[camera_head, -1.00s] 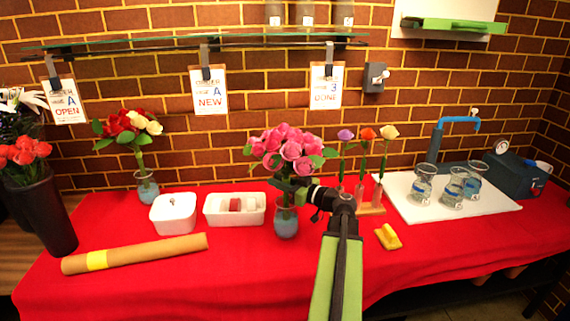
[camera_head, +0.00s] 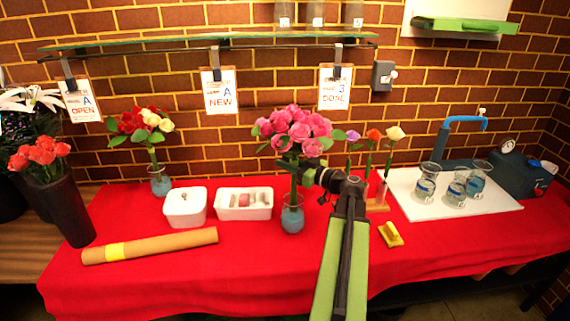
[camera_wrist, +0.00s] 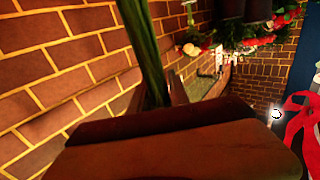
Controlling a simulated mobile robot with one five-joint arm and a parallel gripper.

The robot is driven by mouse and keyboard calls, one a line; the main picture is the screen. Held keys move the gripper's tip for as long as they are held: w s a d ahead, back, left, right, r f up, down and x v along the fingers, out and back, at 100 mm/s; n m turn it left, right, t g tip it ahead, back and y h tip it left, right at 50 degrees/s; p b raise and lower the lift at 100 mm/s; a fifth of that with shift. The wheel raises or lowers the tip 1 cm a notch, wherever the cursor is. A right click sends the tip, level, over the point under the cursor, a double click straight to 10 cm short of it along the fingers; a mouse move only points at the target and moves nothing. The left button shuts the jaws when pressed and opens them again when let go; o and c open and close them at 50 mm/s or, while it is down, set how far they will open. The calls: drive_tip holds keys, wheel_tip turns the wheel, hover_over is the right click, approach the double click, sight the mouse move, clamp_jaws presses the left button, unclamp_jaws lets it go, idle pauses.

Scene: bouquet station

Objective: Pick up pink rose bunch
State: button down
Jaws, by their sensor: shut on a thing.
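The pink rose bunch (camera_head: 297,130) stands upright over a glass vase of bluish water (camera_head: 292,217) at the middle of the table. Its green stems run down into the vase mouth; where their lower ends sit is hard to tell. My gripper (camera_head: 304,175) is shut on the stems, just below the blooms and above the vase rim. In the wrist view the green stems (camera_wrist: 144,45) rise from between the dark jaws (camera_wrist: 160,98); the blooms are out of that view.
A glass shelf (camera_head: 200,45) hangs above. The front cloth is clear.

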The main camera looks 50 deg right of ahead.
wheel_tip(320, 180, up, 11)
drive_tip(key=p, duration=0.9)
drive_tip(key=shift+r, duration=0.15)
